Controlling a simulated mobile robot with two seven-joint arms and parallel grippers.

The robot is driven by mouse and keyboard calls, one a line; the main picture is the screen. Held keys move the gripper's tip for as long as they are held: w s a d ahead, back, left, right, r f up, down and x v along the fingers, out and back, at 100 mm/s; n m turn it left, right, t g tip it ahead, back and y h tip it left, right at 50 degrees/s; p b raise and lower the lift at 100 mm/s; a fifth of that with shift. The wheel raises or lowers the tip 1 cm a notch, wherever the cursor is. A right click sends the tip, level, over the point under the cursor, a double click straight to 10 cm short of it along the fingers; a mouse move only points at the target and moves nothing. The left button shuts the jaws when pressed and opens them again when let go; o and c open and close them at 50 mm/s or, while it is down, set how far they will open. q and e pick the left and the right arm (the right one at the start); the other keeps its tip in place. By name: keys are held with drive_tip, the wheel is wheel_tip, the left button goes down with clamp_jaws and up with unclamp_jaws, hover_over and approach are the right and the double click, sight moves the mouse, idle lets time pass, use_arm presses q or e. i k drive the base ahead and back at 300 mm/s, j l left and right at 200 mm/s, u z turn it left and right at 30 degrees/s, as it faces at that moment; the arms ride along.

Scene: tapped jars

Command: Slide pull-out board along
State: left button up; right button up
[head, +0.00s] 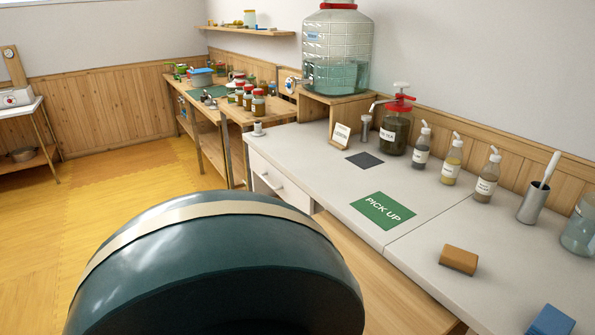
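A light wooden board (385,285) juts out level from below the front edge of the white counter (428,232), at the lower middle of the head view. Its left part is hidden behind a large dark rounded shape in the foreground, and its near end runs towards the bottom of the picture. How far it is pulled out cannot be told. Neither of my grippers shows in the head view.
On the counter are a green PICK UP mat (382,210), a dark square (365,160), a brown block (459,259), several pump bottles (452,167) and a red-topped jar (395,132). A white drawer (280,188) is left of the board. Yellow floor (120,205) is clear at left.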

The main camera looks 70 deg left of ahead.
sight(395, 304)
drive_tip(key=k+u, duration=0.3)
drive_tip(key=j+u, duration=0.1)
drive_tip(key=u, duration=1.55)
